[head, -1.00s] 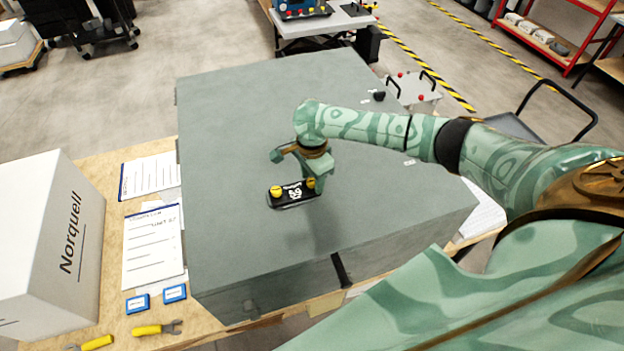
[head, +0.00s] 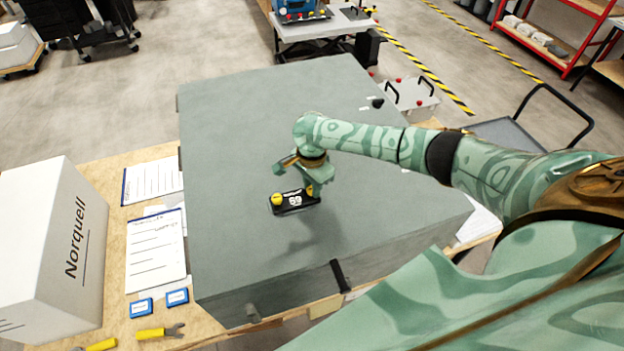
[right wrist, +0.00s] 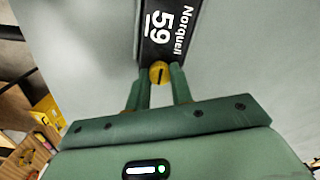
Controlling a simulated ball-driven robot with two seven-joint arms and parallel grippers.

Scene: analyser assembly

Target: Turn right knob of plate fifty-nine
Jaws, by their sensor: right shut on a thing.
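The black plate (head: 294,203) marked 59 lies on the top of the large grey-green box (head: 240,130). Its left yellow knob (head: 277,199) stands free in the head view. Its right yellow knob (head: 310,190) is partly covered by my right gripper (head: 318,188). In the right wrist view the plate (right wrist: 170,35) reads "Norquell 59", and the knob (right wrist: 159,74) sits between the fingertips of my right gripper (right wrist: 160,82). The gripper is shut on that knob, whose dark slot runs about along the fingers. My left gripper is out of view.
A white Norquell carton (head: 65,250) stands at the left of the wooden bench. Papers (head: 155,250), small blue boxes (head: 177,297) and yellow-handled tools (head: 158,332) lie beside the box. A black knob (head: 377,103) sits at the far right edge. The box top around the plate is clear.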

